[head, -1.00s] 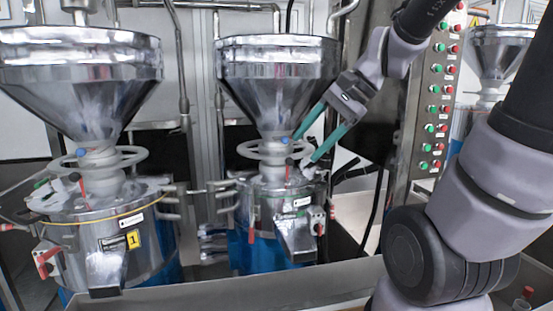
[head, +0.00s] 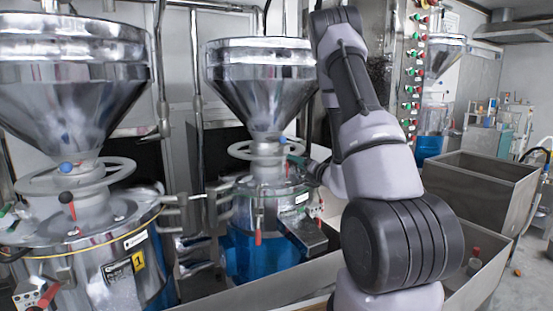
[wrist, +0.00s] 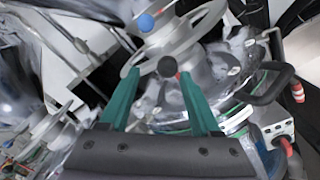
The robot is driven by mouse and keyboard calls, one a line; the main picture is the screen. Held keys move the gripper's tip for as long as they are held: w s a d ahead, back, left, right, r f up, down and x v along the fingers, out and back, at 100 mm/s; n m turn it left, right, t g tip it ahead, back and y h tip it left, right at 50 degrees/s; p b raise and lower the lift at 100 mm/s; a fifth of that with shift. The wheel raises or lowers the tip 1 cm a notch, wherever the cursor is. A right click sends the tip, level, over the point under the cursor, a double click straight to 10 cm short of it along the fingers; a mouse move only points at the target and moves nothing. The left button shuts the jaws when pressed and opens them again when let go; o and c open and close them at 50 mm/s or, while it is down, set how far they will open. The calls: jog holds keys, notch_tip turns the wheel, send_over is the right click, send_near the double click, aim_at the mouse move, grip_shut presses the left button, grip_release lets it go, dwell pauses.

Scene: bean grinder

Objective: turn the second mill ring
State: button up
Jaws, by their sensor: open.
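The second mill's ring (head: 240,150) is a pale metal handwheel around the neck below the middle hopper (head: 262,85). In the wrist view the ring (wrist: 203,27) has spokes and a blue knob (wrist: 146,22). My gripper (head: 300,161) is at the ring's right side, mostly hidden behind my arm in the head view. In the wrist view my gripper (wrist: 158,76) is open, its two teal fingers apart near the ring's lower edge. A black ball knob (wrist: 167,67) shows between the fingertips. I cannot tell whether either finger touches the ring.
The first mill (head: 75,190), with its own ring and a yellow "1" label, stands at left. A button panel (head: 412,75) rises behind my arm. A metal bin (head: 480,185) stands at right. A dark bent handle (wrist: 268,85) is close to the right finger.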

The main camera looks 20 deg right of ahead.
aim_at(284, 156)
jog(key=shift+m+h, duration=0.3)
jog(key=w, duration=0.3)
jog(key=w+a, duration=0.1)
jog(key=w, duration=0.7)
jog(key=shift+w+a+f, duration=0.1)
jog(key=shift+a+f, duration=0.15)
jog(key=shift+f, duration=0.15)
jog(key=shift+c, duration=0.3)
grip_shut()
jog(key=shift+r, duration=0.1)
